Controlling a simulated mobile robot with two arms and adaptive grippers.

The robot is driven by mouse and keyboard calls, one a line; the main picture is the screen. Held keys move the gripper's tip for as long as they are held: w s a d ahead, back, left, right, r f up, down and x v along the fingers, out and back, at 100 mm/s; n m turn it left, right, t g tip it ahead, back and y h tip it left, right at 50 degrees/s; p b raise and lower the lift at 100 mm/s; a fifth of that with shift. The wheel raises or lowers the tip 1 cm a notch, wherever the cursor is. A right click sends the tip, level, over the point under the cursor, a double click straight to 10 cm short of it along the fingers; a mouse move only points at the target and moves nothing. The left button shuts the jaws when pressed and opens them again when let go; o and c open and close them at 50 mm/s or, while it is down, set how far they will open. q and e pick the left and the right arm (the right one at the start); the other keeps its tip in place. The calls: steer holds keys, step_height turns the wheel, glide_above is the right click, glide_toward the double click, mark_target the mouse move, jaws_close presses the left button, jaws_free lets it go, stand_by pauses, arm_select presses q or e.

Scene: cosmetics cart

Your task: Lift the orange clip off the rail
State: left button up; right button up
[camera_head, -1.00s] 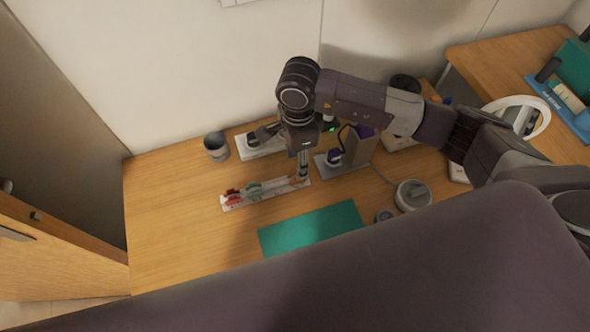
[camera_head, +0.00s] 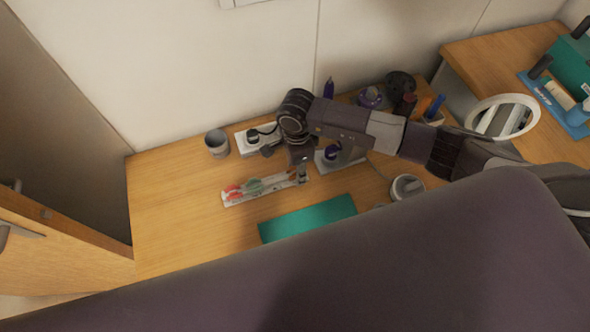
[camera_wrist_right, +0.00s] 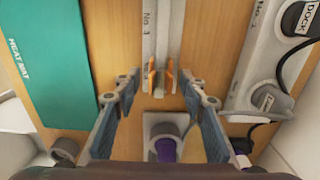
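The orange clip (camera_wrist_right: 152,76) sits at the near end of the pale rail (camera_wrist_right: 147,40) in the right wrist view. Two orange parts show, one on each side of the rail's end. My right gripper (camera_wrist_right: 164,92) is open, with one finger on each side of the clip and visible gaps between. In the head view the rail (camera_head: 240,198) lies on the wooden desk with red clips (camera_head: 234,191) and green clips (camera_head: 254,186). My right gripper (camera_head: 303,172) is over its right end and hides the orange clip there. My left gripper is not in view.
A teal heat mat (camera_head: 308,219) lies in front of the rail. A grey holder (camera_wrist_right: 164,128) with a purple item is close to my fingers. The desk's left part is clear.

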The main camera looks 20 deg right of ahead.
steer(key=c, duration=0.7)
steer(key=shift+r, duration=0.1)
